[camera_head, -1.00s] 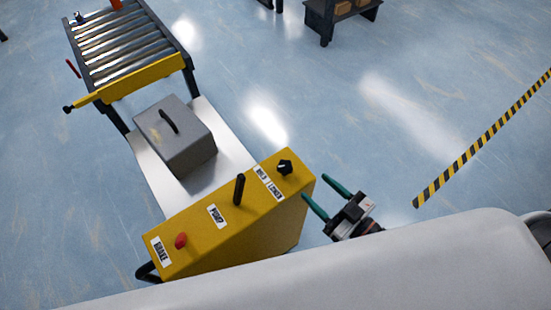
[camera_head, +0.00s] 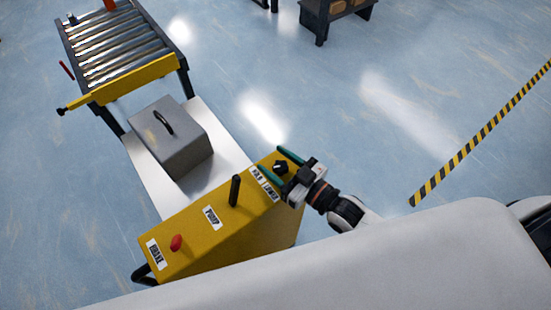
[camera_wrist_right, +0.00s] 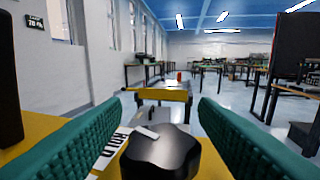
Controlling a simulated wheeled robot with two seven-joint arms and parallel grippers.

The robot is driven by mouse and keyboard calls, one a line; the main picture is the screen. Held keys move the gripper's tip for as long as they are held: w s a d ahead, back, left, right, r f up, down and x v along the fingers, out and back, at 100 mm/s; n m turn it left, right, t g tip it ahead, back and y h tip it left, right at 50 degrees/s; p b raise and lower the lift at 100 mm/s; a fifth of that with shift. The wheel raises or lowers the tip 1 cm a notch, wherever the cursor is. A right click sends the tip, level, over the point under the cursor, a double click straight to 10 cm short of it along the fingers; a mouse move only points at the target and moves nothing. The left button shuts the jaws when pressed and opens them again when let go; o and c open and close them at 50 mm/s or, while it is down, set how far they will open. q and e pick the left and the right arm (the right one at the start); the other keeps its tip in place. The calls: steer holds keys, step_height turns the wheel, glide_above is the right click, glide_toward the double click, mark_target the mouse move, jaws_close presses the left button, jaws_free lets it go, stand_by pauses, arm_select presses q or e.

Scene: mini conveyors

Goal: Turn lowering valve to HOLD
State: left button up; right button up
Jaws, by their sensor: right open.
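The lowering valve is a black lobed knob (camera_head: 281,166) with a pale pointer mark, on top of the yellow control box (camera_head: 215,225). It sits beside the HOLD / LOWER label (camera_head: 264,184). In the right wrist view the knob (camera_wrist_right: 160,152) is large at the bottom middle, its pale mark pointing up and left, toward the far side. My right gripper (camera_head: 275,163) is open with its green fingers on either side of the knob. In the wrist view a gap shows between the knob and the fingers; contact is not visible. My left gripper is out of view.
The box also carries a black pump lever (camera_head: 235,190) and a red brake button (camera_head: 176,242). A grey weight with a handle (camera_head: 170,138) rests on the white platform (camera_head: 225,143) behind it. A roller conveyor (camera_head: 115,45) stands beyond. Floor to the right is open.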

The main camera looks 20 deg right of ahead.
steer(key=shift+w+a, duration=0.15)
steer(key=shift+w, duration=0.15)
steer(key=c, duration=1)
steer(key=shift+o, duration=0.2)
steer(key=shift+r+m+t+h+p, duration=0.15)
steer(key=shift+m+t+h+p, duration=0.25)
steer(key=shift+m+h+p, duration=0.1)
steer(key=shift+m+t+h, duration=0.3)
steer(key=shift+h, duration=0.3)
steer(key=o, duration=1)
steer(key=shift+c, duration=0.2)
